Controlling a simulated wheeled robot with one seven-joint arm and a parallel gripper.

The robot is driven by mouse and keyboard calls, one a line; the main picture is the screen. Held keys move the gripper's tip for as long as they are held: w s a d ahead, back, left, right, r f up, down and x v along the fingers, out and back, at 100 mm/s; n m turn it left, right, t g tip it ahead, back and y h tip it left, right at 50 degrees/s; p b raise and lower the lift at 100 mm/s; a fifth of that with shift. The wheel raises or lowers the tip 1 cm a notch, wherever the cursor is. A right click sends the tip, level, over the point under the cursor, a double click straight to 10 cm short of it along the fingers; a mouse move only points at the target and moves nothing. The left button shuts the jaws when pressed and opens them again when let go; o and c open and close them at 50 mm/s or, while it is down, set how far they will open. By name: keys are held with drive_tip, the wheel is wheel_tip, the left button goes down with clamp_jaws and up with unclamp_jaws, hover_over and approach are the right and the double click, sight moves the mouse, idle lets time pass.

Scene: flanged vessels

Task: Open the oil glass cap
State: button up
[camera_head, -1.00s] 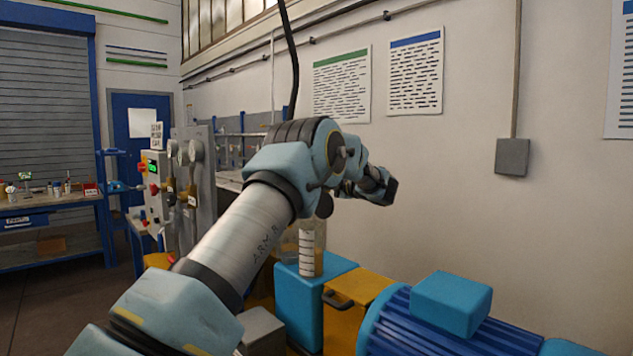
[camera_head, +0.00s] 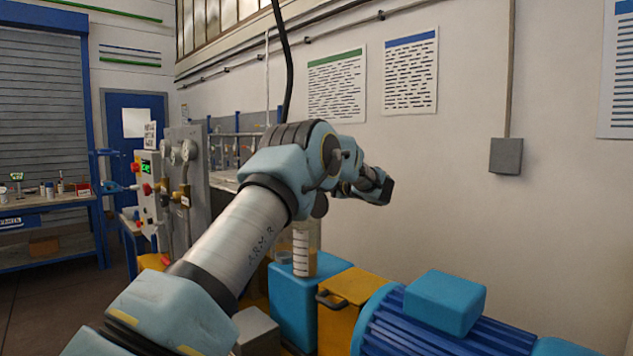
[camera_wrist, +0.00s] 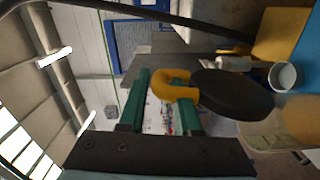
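The oil glass (camera_head: 303,247) is a clear cylinder with a white marked scale and amber oil, standing upright on a blue block; my arm hides its upper part in the head view. Part of the glass (camera_wrist: 262,128) shows at the right of the sideways wrist view. The dark round cap (camera_wrist: 232,94) shows there with a yellow curved handle (camera_wrist: 172,85) on it. My gripper (camera_wrist: 165,88) has two green fingers standing apart, with the handle at their tips, between or just beyond them. I cannot tell whether they touch it. My fingers are hidden in the head view.
A yellow block with a handle (camera_head: 345,308) and a blue ribbed motor (camera_head: 400,322) stand right of the glass. A grey control panel (camera_head: 180,175) with valves stands left. A black cable (camera_head: 284,65) hangs behind my arm. A white cup-like part (camera_wrist: 285,76) shows in the wrist view.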

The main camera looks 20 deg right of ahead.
drive_tip(key=b+v, duration=0.4)
drive_tip(key=v, duration=0.6)
drive_tip(key=shift+s+d, duration=0.2)
drive_tip(key=shift+s, duration=0.1)
